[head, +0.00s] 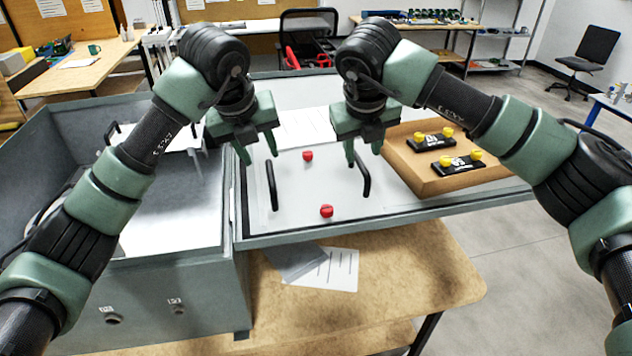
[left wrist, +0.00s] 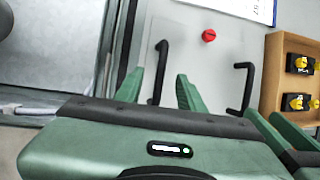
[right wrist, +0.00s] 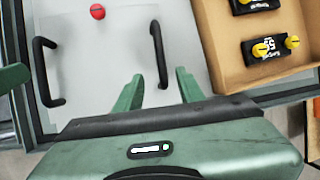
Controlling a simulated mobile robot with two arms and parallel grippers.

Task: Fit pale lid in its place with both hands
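The pale lid (head: 315,190) lies flat on the grey surface at the centre, with two black bar handles and two red knobs on it. My left gripper (head: 258,150) is open above the lid's left handle (head: 272,186). In the left wrist view that handle (left wrist: 161,62) shows between the open fingers. My right gripper (head: 363,150) is open above the right handle (head: 365,178). In the right wrist view that handle (right wrist: 158,55) lies between its open fingers. Contact with the handles cannot be told.
An open grey box (head: 190,270) with high walls stands at the left. A brown tray (head: 420,180) with two black modules with yellow knobs (head: 457,163) sits right of the lid. Papers (head: 330,270) lie on the wooden table (head: 390,275) in front.

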